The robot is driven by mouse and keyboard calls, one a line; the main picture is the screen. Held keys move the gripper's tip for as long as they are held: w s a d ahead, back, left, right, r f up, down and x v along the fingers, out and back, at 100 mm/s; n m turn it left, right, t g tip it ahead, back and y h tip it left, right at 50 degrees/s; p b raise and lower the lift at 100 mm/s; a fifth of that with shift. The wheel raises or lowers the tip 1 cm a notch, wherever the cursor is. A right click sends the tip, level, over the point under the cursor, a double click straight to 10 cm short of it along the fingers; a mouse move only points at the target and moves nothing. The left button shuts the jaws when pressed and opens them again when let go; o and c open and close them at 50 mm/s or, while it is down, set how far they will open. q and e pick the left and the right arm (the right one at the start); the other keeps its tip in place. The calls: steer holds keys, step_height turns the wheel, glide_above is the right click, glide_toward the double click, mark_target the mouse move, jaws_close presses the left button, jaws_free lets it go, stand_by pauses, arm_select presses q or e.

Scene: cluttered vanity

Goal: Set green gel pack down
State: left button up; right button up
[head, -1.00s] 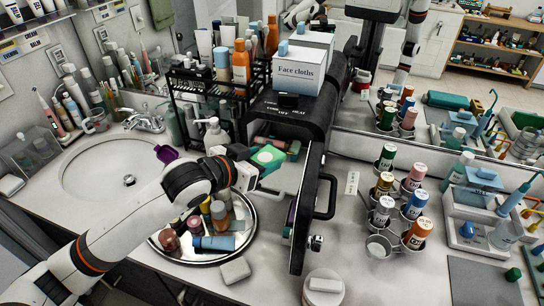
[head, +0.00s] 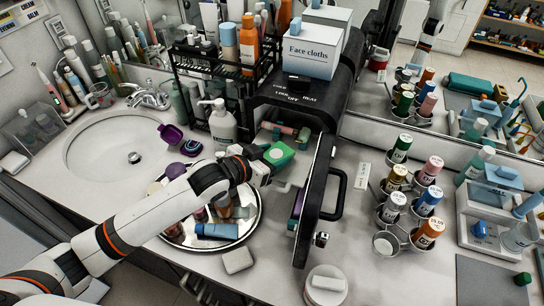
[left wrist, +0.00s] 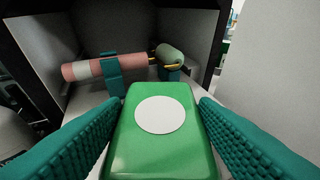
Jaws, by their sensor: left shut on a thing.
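My left gripper (head: 262,166) is shut on the green gel pack (head: 279,154), which has a pale round spot on top. In the left wrist view the pack (left wrist: 158,155) sits between the two teal ribbed fingers. The gripper is in front of the open black cabinet (head: 290,97), left of its door. Inside the cabinet a pink roll (left wrist: 92,68) and a grey-green roll (left wrist: 170,58) lie at the back. The pack's underside and any contact with the surface below are hidden. My right gripper is not in view.
The open black door (head: 315,200) stands to the right of the gripper. A round mirrored tray (head: 232,243) with bottles lies below the arm. A soap pump bottle (head: 220,122) and a black rack stand left of the cabinet.

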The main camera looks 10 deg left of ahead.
arm_select(q)
steer(key=shift+f, duration=0.6)
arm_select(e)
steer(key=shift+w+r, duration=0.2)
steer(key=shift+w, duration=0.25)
arm_select(q)
steer(key=o, duration=1)
steer(key=shift+f, duration=0.15)
steer(key=shift+o, duration=0.2)
steer(key=b+v, duration=0.2)
steer(key=v, duration=1)
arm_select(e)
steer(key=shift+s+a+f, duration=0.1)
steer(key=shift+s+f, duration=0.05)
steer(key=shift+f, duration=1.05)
